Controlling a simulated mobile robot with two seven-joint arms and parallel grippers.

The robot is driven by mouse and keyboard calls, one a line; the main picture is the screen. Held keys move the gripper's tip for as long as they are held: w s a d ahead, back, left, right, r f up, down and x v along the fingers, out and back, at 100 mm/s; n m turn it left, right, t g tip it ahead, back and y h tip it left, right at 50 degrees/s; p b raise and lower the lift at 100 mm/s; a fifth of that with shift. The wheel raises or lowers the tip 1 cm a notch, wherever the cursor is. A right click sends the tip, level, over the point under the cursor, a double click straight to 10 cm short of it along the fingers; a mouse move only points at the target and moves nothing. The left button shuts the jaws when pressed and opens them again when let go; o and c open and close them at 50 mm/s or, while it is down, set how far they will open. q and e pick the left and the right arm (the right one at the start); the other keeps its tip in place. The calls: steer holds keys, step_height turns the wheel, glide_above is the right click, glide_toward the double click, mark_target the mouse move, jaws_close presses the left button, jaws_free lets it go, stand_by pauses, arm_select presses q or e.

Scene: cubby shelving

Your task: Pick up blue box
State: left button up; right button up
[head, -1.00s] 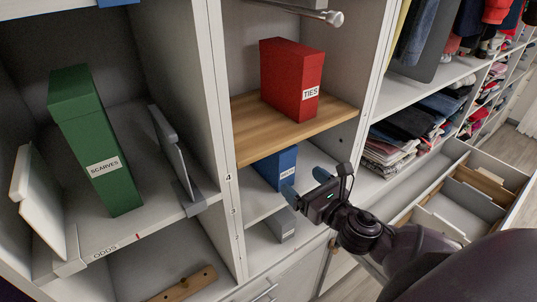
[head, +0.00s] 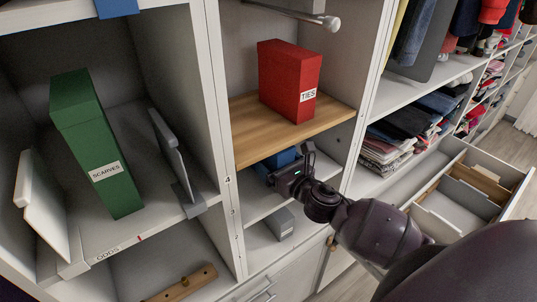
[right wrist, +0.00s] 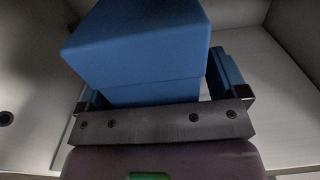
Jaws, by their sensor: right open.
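The blue box (head: 278,158) stands in the cubby under the wooden shelf, mostly hidden behind my right gripper in the head view. In the right wrist view the blue box (right wrist: 140,45) fills the top middle, with a lid edge showing. My right gripper (head: 276,172) reaches into that cubby. In the right wrist view its blue fingers (right wrist: 155,85) are open, one on each side of the box. A gap shows by the right finger; contact on the left is unclear. My left gripper is not in view.
A red TIES box (head: 290,80) stands on the wooden shelf (head: 245,130) just above my right gripper. A grey box (head: 279,224) sits in the cubby below. A green SCARVES box (head: 95,140) is at left. An open drawer (head: 455,205) juts out at right.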

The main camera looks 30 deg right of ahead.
steer(key=c, duration=1.1)
steer(key=shift+c, duration=0.6)
